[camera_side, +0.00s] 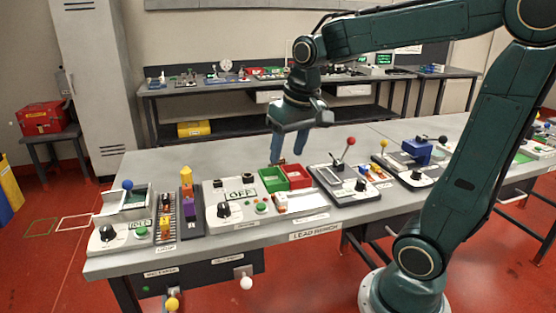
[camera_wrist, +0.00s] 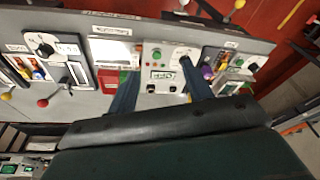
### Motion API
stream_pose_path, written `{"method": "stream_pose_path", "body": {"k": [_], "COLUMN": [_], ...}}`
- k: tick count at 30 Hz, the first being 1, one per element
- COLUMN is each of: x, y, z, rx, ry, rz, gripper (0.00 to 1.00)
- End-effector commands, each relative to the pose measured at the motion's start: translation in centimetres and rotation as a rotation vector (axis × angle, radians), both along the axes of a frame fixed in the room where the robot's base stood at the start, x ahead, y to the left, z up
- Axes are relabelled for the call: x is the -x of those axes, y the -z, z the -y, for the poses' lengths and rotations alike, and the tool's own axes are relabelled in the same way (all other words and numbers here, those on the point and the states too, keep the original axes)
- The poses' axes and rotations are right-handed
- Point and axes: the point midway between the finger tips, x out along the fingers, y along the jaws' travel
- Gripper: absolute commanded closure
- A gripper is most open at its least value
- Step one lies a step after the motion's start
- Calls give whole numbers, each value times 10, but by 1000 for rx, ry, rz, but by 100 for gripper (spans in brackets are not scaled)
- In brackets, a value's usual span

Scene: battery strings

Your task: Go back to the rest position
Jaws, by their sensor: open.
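My gripper (camera_side: 287,148) hangs from the arm above the back middle of the bench. Its two blue fingers point down and stand apart with nothing seen between them. In the wrist view the fingers of my gripper (camera_wrist: 160,85) show on either side of a white control panel. That panel (camera_side: 238,205) with a dark knob and a display reading OFF stands on the grey bench (camera_side: 140,170), left of and in front of the gripper. A green bin (camera_side: 272,180) and a red bin (camera_side: 296,176) stand just below and in front of the fingers.
Right are a red-knobbed lever (camera_side: 350,141) and a blue press-like device (camera_side: 417,150). A back bench (camera_side: 215,87) carries more equipment. The bench's back left is clear.

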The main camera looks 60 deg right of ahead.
Motion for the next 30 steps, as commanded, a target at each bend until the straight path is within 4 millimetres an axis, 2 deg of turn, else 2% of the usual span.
{"method": "stream_pose_path", "body": {"k": [9,18,24,30], "x": [52,96,110,112], "y": [-7,2,7,9], "z": [-42,-67,-73,-74], "rx": [41,72,82,84], "ry": [-178,-327,-377,-386], "rz": [109,204,237,241], "gripper": [50,50,50,50]}}
